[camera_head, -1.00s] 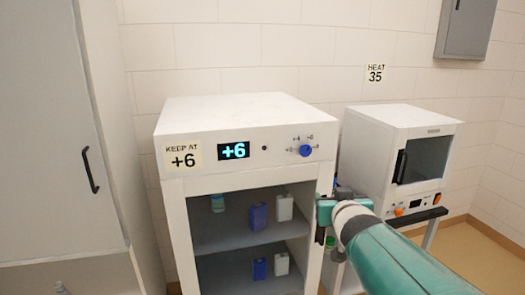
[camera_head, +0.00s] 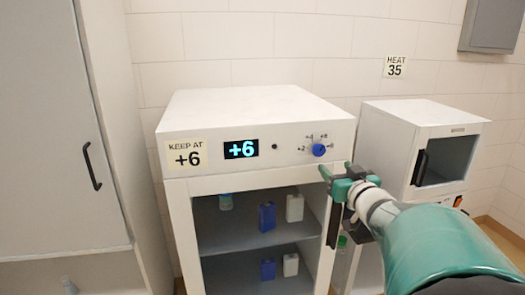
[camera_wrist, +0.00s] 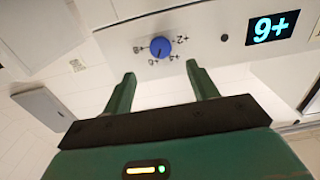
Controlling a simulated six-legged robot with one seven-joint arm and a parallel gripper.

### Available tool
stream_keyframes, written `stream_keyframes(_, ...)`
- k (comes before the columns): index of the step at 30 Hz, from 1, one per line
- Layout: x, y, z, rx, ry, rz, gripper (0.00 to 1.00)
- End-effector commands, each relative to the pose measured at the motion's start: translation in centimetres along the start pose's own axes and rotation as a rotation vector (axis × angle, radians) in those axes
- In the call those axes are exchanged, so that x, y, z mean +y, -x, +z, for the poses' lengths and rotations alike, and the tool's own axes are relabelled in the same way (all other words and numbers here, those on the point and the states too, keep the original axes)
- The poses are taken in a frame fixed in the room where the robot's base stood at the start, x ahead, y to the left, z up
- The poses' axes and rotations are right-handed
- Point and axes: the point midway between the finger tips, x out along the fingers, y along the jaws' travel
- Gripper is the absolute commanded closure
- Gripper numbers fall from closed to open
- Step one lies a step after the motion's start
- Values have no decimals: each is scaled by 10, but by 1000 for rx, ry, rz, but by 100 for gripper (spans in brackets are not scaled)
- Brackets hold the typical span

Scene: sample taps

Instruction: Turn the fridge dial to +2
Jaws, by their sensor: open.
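The fridge (camera_head: 270,112) is a white cabinet with an open-fronted lower part. Its blue dial (camera_head: 319,150) sits at the right of the top panel, with small number marks around it. The display (camera_wrist: 270,28) shows at the upper right there.
A "KEEP AT +6" label (camera_head: 186,155) is on the panel's left. Blue and white bottles stand on the fridge shelves (camera_head: 245,235). A white heater box (camera_head: 425,150) stands at the right, under a "HEAT 35" sign (camera_head: 395,67). A grey cabinet (camera_head: 60,130) is at the left.

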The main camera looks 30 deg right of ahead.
Motion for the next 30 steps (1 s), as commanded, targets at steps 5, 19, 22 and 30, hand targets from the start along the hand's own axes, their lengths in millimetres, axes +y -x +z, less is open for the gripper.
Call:
stream_keyframes(5,0,-37,1,-2,-1,-1,41)
stream_keyframes(19,-1,-108,0,-1,-1,-2,41)
stream_keyframes(22,-1,-111,0,0,-1,-3,41)
stream_keyframes(30,-1,-110,0,0,-1,-3,57)
